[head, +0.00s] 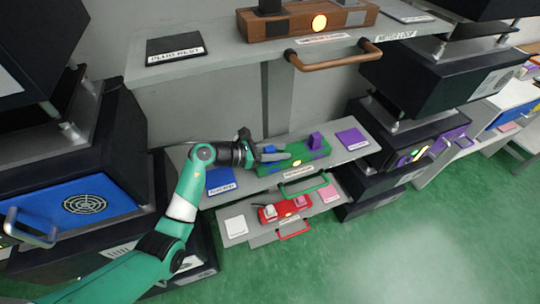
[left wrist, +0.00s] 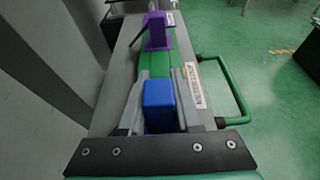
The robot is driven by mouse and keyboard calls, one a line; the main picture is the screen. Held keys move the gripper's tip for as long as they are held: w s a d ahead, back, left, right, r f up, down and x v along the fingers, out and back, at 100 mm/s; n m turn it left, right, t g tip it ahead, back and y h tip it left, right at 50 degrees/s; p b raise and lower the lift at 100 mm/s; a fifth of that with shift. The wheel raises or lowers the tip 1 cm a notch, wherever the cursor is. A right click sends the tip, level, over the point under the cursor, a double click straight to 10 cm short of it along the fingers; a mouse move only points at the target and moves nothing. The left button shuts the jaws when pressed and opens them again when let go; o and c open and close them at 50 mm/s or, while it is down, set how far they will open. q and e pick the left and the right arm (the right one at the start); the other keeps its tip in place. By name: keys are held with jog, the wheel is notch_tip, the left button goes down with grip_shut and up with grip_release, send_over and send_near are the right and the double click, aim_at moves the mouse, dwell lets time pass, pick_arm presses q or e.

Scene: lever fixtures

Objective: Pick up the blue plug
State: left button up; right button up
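The blue plug (left wrist: 160,105) stands at the near end of a green fixture (left wrist: 155,62) in the left wrist view. It sits between the two grey fingers of my left gripper (left wrist: 162,98), with very little gap on either side; whether they press on it I cannot tell. In the head view the blue plug (head: 268,149) is small and partly covered by my left gripper (head: 272,152), which reaches in from the left over the green fixture (head: 293,159). My right gripper is not in view.
A purple plug (head: 316,141) stands at the fixture's far end, with a purple pad (head: 352,139) beyond. A blue pad (head: 220,180) lies left. A green handle (head: 308,187) juts forward. A red fixture (head: 284,208) is below; a shelf (head: 235,58) hangs above.

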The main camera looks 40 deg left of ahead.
pick_arm(q)
grip_shut()
jog(key=shift+r, duration=0.25)
jog(key=r+p, duration=0.1)
jog(key=r, duration=0.1)
jog(key=r+p, duration=0.1)
jog(key=p, duration=0.1)
jog(key=shift+s+d+r, duration=0.1)
jog(key=shift+s+r, duration=0.1)
jog(key=shift+r, duration=0.2)
jog(key=s+d+r+p, duration=0.6)
jog(key=s+r+p, duration=0.1)
jog(key=s, duration=0.5)
jog(key=shift+r, duration=0.9)
